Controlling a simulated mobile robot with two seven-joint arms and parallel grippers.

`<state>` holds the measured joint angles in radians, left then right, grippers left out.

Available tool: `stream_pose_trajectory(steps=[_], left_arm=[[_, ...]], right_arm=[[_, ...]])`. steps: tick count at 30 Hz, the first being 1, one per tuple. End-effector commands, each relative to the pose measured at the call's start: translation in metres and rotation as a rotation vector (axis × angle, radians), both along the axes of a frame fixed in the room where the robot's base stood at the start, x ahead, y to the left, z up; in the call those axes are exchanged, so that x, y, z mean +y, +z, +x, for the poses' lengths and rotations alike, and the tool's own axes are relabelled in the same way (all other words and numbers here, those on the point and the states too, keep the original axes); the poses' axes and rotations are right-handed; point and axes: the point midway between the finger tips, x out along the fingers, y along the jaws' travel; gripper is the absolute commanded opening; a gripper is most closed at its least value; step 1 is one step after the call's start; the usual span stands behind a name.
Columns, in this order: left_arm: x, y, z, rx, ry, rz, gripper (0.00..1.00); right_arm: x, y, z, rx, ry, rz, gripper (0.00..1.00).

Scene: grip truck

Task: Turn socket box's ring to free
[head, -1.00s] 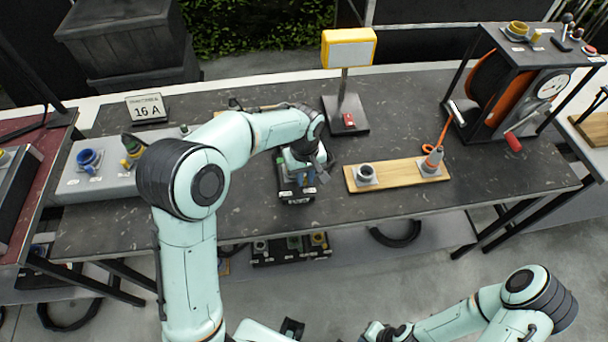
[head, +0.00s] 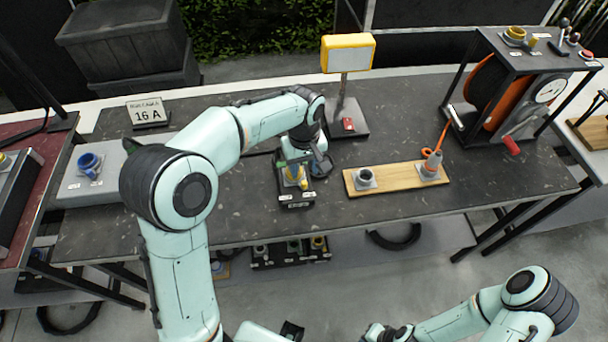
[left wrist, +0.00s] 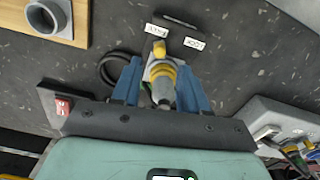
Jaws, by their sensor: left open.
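The socket box (head: 296,203) is a small dark box on the table in the head view. Its yellow ring (head: 297,174) shows beside my left gripper (head: 300,163). In the left wrist view, the yellow ring (left wrist: 163,68) with its lever encircles a grey plug (left wrist: 162,92). The lever points up toward the left of two white labels, too small to read surely. The blue fingers of my left gripper (left wrist: 161,90) are open, one on each side of the plug and ring; contact cannot be told. My right gripper (head: 378,331) is low in the head view, its fingers unclear.
A wooden board (head: 396,177) with a grey socket and an orange-tipped plug lies to the right. A yellow-topped stand (head: 348,55) stands behind. A grey panel (head: 110,184) with a blue socket lies left, and a cable reel (head: 490,92) stands far right. Table front is clear.

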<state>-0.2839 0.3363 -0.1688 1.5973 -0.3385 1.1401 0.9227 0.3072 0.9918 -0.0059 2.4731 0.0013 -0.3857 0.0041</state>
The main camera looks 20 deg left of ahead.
Motion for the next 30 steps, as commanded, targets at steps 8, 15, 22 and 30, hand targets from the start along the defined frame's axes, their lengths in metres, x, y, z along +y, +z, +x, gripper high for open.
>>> stream_pose_trajectory(steps=[8,15,22,30], left_arm=[[0.000,0.058,0.001,-0.003,0.000,-0.001,0.44],[0.000,0.075,0.000,-0.001,0.000,0.000,0.44],[0.000,0.075,0.000,0.000,0.000,0.000,0.44],[0.000,0.074,0.000,0.000,0.000,0.000,0.44]], right_arm=[[0.000,0.011,0.008,-0.010,0.000,0.000,0.00],[0.000,0.014,0.010,-0.012,0.000,0.000,0.00],[0.000,0.013,0.010,-0.011,0.000,0.001,0.00],[0.000,0.013,0.010,-0.011,0.000,0.001,0.00]])
